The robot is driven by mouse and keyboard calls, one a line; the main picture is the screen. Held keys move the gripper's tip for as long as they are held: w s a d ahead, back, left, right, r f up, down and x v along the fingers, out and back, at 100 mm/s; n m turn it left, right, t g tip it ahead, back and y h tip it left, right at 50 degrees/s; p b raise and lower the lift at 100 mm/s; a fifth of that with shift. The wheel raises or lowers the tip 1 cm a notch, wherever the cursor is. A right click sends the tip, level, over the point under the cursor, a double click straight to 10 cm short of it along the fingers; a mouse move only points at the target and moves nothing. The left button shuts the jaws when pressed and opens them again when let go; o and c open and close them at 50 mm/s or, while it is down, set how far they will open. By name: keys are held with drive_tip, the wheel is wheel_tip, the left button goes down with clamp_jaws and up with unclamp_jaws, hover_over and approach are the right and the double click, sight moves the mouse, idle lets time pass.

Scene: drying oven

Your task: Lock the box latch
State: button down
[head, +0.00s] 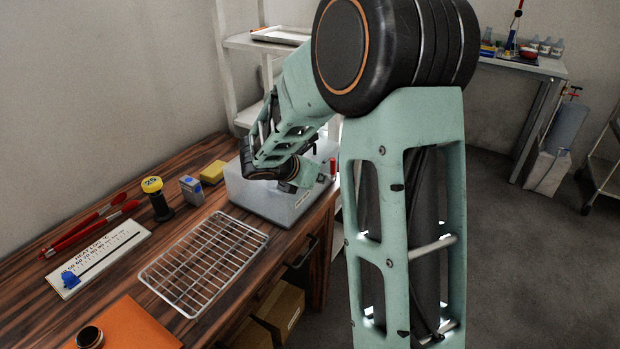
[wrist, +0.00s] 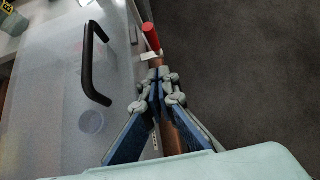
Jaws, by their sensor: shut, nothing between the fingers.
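The box (head: 262,197) is a pale grey case at the back right of the wooden bench. In the wrist view its flat face (wrist: 50,100) carries a black bar handle (wrist: 93,62) and a round mark. The latch shows as a red grip (wrist: 151,37) at the box's edge, and as a small red spot (head: 333,167) in the head view. My gripper (wrist: 159,76) is shut and empty, with its tips just short of the red grip, apparently apart from it. In the head view my arm hides part of the box, and the fingertips cannot be made out.
A wire rack (head: 205,262) lies in front of the box. A yellow-topped container (head: 157,198), a small carton (head: 191,190), a yellow block (head: 212,171), a scale board (head: 98,259) and red-handled tools (head: 88,226) lie left. Beyond the bench's right edge is open floor (head: 530,270).

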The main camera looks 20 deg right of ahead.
sight(332, 165)
drive_tip(key=shift+w+d+r, duration=0.1)
drive_tip(key=shift+w+d, duration=0.55)
drive_tip(key=shift+d, duration=0.15)
drive_tip(key=shift+w+d+r, duration=0.1)
drive_tip(key=shift+w+d, duration=0.5)
drive_tip(key=shift+d, duration=0.2)
drive_tip(key=shift+w+r+p, duration=0.1)
drive_tip(key=shift+r+p, duration=0.1)
drive_tip(key=shift+p, duration=0.5)
drive_tip(key=shift+w+d+r+p, duration=0.15)
drive_tip(key=shift+d+r+p, duration=0.1)
drive_tip(key=shift+p, duration=0.8)
drive_tip(key=shift+w+d+g+y+p, duration=0.2)
drive_tip(key=shift+g+y+p, duration=0.2)
drive_tip(key=shift+p, duration=0.65)
drive_tip(key=shift+d, duration=0.15)
